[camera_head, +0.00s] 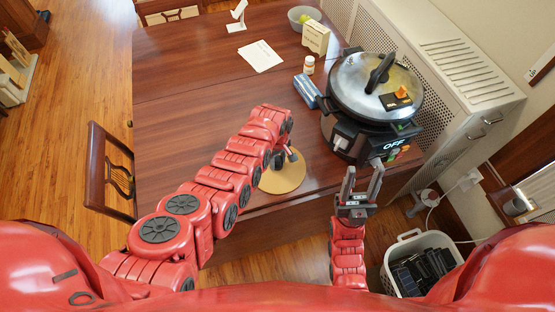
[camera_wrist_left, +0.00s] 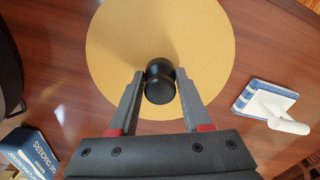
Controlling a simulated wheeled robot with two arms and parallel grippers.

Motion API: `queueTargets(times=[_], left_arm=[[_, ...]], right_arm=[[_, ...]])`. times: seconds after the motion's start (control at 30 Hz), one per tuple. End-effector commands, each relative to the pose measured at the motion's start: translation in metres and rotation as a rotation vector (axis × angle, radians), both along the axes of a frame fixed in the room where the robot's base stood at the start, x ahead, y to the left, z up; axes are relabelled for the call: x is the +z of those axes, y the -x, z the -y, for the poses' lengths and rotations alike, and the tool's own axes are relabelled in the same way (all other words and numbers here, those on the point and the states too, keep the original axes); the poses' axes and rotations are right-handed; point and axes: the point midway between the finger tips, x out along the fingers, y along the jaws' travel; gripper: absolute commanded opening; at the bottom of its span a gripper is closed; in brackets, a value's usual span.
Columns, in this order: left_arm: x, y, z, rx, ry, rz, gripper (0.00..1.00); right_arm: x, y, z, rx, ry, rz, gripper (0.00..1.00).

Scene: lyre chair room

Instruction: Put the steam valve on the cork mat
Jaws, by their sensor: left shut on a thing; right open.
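The steam valve (camera_wrist_left: 160,82) is a small black rounded piece between the fingertips of my left gripper (camera_wrist_left: 158,95) in the left wrist view. That gripper is shut on it, over the round tan cork mat (camera_wrist_left: 205,45). I cannot tell whether the valve touches the mat. In the head view the cork mat (camera_head: 287,182) lies near the table's front edge, partly covered by my left arm, and the valve is not clearly seen there. My right gripper (camera_head: 362,174) is open and empty, in front of the cooker.
In the left wrist view a blue-edged sponge-like pad (camera_wrist_left: 255,88) with a white handle lies right of the mat. The table's left is clear.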

Motion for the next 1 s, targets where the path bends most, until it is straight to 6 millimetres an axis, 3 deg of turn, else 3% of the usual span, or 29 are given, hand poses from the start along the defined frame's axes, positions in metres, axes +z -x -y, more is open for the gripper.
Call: queueTargets(times=[0.4, 0.43, 0.6, 1.0], left_arm=[[-0.0053, 0.0002, -0.0001, 0.000, 0.000, 0.000, 0.00], [-0.0050, 0.0001, 0.0000, 0.000, 0.000, 0.000, 0.50], [-0.0037, 0.0003, -0.0002, 0.001, -0.001, -0.001, 0.78], [0.0012, -0.0004, 0.0000, 0.001, 0.001, 0.001, 0.78]], right_arm=[[-0.0048, 0.0000, 0.0000, 0.000, 0.000, 0.000, 0.50], [-0.0044, 0.0000, 0.0000, 0.000, 0.000, 0.000, 0.50], [-0.0030, 0.0000, -0.0001, 0.000, 0.000, 0.000, 0.50], [0.0005, 0.0000, 0.0000, 0.000, 0.000, 0.000, 0.50]])
